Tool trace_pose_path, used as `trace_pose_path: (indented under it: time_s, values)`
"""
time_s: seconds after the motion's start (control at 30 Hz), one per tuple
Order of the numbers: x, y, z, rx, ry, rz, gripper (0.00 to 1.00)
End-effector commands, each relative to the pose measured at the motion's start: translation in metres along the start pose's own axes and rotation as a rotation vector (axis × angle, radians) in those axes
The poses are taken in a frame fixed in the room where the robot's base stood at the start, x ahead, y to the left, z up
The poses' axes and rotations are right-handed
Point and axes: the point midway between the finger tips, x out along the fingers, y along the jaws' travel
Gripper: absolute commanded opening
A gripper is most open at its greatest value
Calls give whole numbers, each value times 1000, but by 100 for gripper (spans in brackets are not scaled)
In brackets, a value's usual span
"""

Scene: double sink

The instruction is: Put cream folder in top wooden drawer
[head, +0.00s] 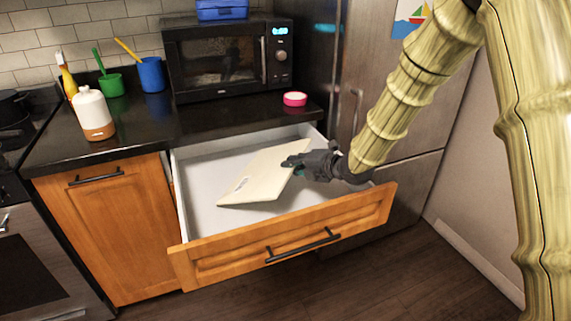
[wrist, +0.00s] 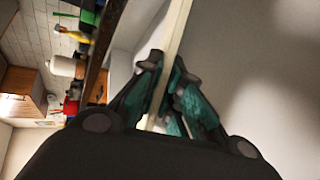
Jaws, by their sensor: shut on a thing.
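The cream folder (head: 262,175) is inside the open top wooden drawer (head: 215,262), tilted, with its left end low toward the drawer floor. I cannot tell whether that end touches the floor. My gripper (head: 290,162) is shut on the folder's right edge, reaching in over the drawer's right part. In the wrist view the gripper (wrist: 165,95) has its fingers on both sides of the folder (wrist: 178,28), which shows edge-on as a thin pale strip. The drawer's white interior is otherwise empty where it shows. The part behind my gripper is hidden.
The black counter (head: 215,121) above the drawer holds a microwave (head: 215,62), a pink round container (head: 295,99), a white bottle (head: 93,113) and green and blue cups. A steel fridge (head: 385,125) stands close on the right. The drawer's left part has free room.

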Motion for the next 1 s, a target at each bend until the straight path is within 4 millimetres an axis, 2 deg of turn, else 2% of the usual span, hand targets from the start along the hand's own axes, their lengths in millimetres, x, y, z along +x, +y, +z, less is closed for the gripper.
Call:
trace_pose_path:
  time_s: [0.2, 0.3, 0.67, 0.8, 1.0]
  values:
    - [30, 11, 1, 1, 1, 2, 0]
    - [31, 2, 0, 2, 0, 1, 0]
    - [32, -2, -1, 0, 0, 1, 0]
    - [32, -2, -1, 0, 0, 1, 27]
    - [32, -1, -1, 0, 0, 1, 28]
